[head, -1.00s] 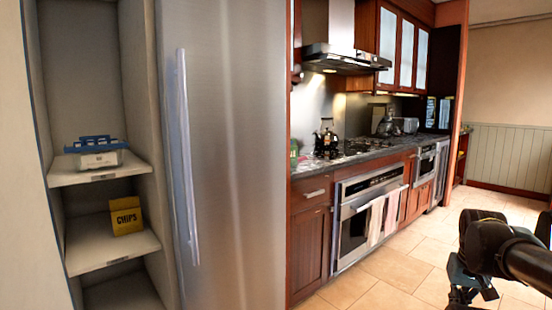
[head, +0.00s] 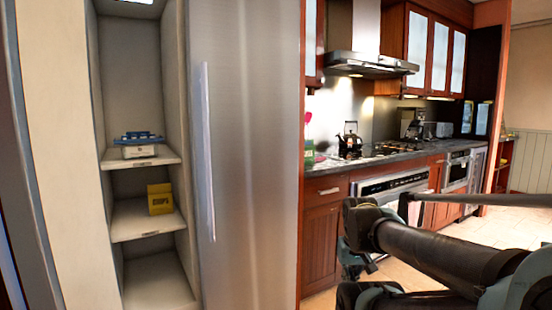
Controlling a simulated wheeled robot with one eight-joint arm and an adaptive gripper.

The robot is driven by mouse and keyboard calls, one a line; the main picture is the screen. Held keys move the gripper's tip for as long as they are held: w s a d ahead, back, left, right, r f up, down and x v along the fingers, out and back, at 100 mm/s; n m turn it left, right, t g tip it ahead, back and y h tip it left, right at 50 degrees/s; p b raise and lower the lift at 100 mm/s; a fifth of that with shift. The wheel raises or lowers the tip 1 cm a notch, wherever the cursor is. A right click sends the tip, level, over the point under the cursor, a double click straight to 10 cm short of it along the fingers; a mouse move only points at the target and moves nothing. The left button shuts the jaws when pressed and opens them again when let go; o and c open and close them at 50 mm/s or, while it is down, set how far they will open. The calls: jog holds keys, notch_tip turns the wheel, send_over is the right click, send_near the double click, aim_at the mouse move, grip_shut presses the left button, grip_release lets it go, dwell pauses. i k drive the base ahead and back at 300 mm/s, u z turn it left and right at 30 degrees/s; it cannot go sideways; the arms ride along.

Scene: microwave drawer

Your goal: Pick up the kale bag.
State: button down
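I cannot make out a kale bag in the head view. On the counter beside the fridge edge there is a small green item (head: 309,155), too small to identify. My gripper (head: 359,268) is low in front of the oven cabinets, partly hidden by my own arm. Its fingers are small and dark, and I cannot tell whether they are open or shut.
A shelf unit (head: 140,237) at left holds a yellow chips box (head: 160,199) and a blue-and-white item (head: 139,146). The steel fridge (head: 250,150) stands beside it. A kettle (head: 349,138) sits by the stove on the counter (head: 335,166). Tiled floor lies at right.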

aim_at(309, 150)
jog(key=z, duration=0.4)
jog(key=k, duration=1.1)
jog(key=z, duration=0.35)
jog(key=i, duration=2.35)
jog(key=u, duration=0.2)
